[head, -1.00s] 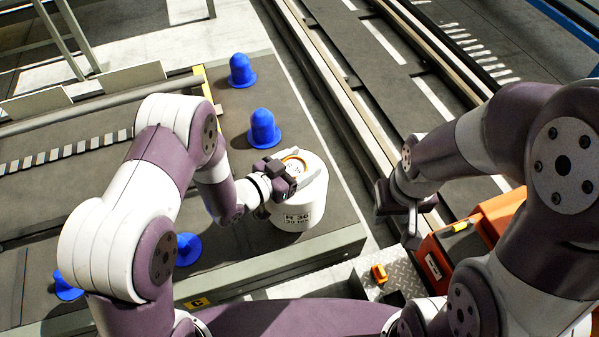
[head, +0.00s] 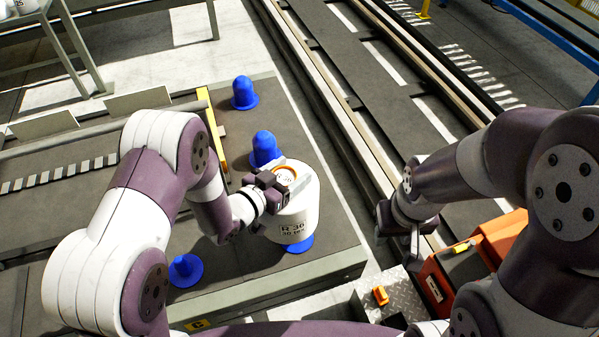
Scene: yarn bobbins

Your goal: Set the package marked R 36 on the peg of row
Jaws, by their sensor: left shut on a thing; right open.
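The white cylindrical package (head: 294,212), with black lettering that looks like R 36 and an orange-rimmed core on top, is upright near the right edge of the dark platform. My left gripper (head: 284,183) is shut on its top at the core. A blue peg's base (head: 299,245) shows just below the package; the rest of that peg is hidden. The package appears raised above this base; whether the peg tip is inside its core cannot be told. Other blue pegs stand behind it (head: 265,146), farther back (head: 243,93) and front left (head: 185,270). My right gripper (head: 412,247) is open and empty.
A yellow bar (head: 213,130) and a rail lie left of the back pegs. An orange box (head: 462,262) stands below my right arm. A small orange item (head: 381,295) lies on a metal plate. A track runs along the platform's right side.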

